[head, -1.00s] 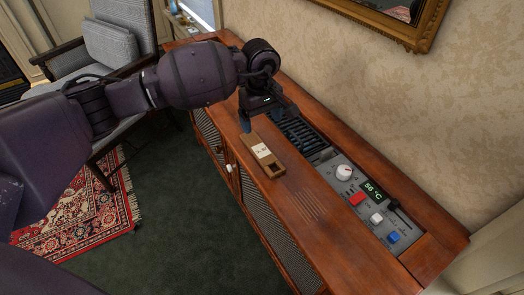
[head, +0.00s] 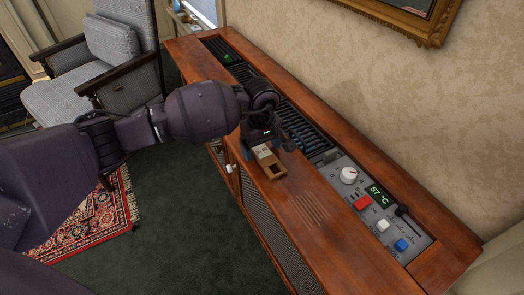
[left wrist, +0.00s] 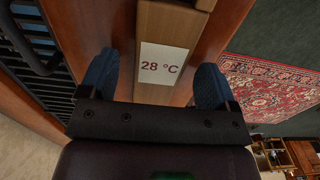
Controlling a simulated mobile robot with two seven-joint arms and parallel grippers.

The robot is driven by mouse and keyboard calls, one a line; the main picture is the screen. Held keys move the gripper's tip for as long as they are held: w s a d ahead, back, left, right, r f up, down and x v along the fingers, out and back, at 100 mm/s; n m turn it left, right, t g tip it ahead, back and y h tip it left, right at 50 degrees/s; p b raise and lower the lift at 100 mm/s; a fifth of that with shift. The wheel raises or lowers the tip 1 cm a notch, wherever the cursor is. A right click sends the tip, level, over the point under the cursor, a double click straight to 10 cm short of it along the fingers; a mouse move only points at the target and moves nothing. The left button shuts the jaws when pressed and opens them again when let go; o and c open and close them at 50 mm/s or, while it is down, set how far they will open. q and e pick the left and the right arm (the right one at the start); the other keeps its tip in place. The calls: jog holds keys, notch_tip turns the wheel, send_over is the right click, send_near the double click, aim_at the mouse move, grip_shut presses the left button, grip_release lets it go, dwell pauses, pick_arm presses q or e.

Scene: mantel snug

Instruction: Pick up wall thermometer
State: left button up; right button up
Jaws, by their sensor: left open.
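The wall thermometer is a small brown wooden block (head: 277,173) with a white label, lying on the wooden cabinet top. In the left wrist view the wall thermometer (left wrist: 171,30) shows its label reading "28 °C". My left gripper (head: 267,148) is open above its far end and hides part of it. In the left wrist view its two blue fingers (left wrist: 155,78) stand on either side of the label, with gaps between them and the block. I cannot tell how far down the fingers reach. My right gripper is not in view.
The wooden cabinet (head: 335,225) has a dark slatted grille (head: 305,128) beside the block and a control panel (head: 372,208) reading "57 °C". A gilt frame (head: 400,25) hangs above. A grey chair (head: 95,75) and a red rug (head: 90,210) are at left.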

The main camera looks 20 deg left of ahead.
pick_arm(q)
jog(key=shift+f, duration=0.1)
jog(key=c, duration=1)
